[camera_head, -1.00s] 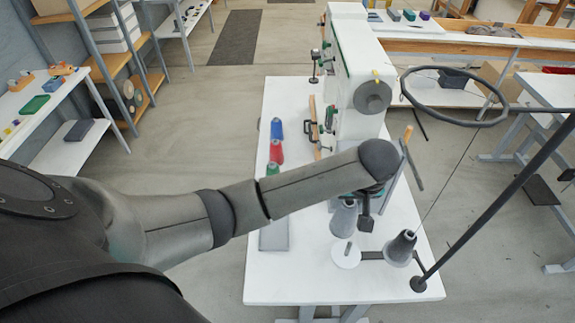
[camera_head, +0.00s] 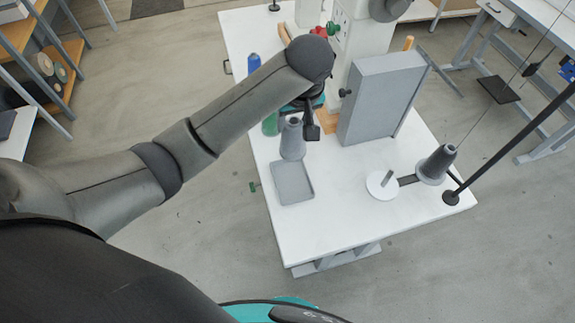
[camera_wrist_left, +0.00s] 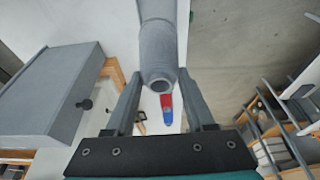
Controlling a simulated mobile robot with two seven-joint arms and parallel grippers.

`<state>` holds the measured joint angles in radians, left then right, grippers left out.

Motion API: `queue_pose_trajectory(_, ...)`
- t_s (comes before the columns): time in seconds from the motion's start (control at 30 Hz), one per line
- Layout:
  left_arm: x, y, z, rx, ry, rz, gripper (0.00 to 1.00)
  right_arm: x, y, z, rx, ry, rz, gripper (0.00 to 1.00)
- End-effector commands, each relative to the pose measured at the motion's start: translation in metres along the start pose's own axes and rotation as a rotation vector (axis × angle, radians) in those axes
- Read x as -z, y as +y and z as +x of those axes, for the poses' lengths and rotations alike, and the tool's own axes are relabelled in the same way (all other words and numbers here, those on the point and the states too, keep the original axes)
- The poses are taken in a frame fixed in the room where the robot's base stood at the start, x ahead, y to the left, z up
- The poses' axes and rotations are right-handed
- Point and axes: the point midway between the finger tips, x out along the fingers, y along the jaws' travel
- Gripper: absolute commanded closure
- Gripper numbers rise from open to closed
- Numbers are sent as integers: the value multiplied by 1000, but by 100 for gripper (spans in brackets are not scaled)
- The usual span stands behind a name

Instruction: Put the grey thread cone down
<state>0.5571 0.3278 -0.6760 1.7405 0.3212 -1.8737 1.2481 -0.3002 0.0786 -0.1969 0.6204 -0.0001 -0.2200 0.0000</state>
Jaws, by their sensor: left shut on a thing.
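My left gripper (camera_head: 303,122) is shut on a grey thread cone (camera_head: 292,140), which is upright in the head view. The cone is at the far end of a shallow grey tray (camera_head: 293,184) on the white table; I cannot tell whether its base touches anything. In the left wrist view the cone (camera_wrist_left: 159,50) lies between the two fingers (camera_wrist_left: 161,98). A second, darker grey cone (camera_head: 436,164) stands on the thread stand at the right. My right gripper is not in view.
A grey box with a knob (camera_head: 380,98) stands right of the gripper. A white disc with a pin (camera_head: 382,185) and a black pole (camera_head: 510,138) are further right. The table's front (camera_head: 335,230) is clear.

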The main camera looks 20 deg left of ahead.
Motion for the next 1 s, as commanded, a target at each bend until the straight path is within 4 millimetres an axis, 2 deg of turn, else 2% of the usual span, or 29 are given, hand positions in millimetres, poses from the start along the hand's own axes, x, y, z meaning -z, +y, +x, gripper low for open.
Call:
queue_pose_trajectory(0.03,-6,-2,16,6,-2,1,100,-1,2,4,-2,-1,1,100)
queue_pose_trajectory(0.2,-19,-2,61,6,-2,0,100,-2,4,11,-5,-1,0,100)
queue_pose_trajectory(0.4,-30,-1,99,3,0,-1,100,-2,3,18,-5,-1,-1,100)
queue_pose_trajectory(0.57,-34,0,110,0,1,0,100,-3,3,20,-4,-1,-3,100)
queue_pose_trajectory(0.8,-44,0,144,2,0,-1,100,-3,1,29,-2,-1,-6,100)
queue_pose_trajectory(1.0,-46,0,150,0,1,-1,100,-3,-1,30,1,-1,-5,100)
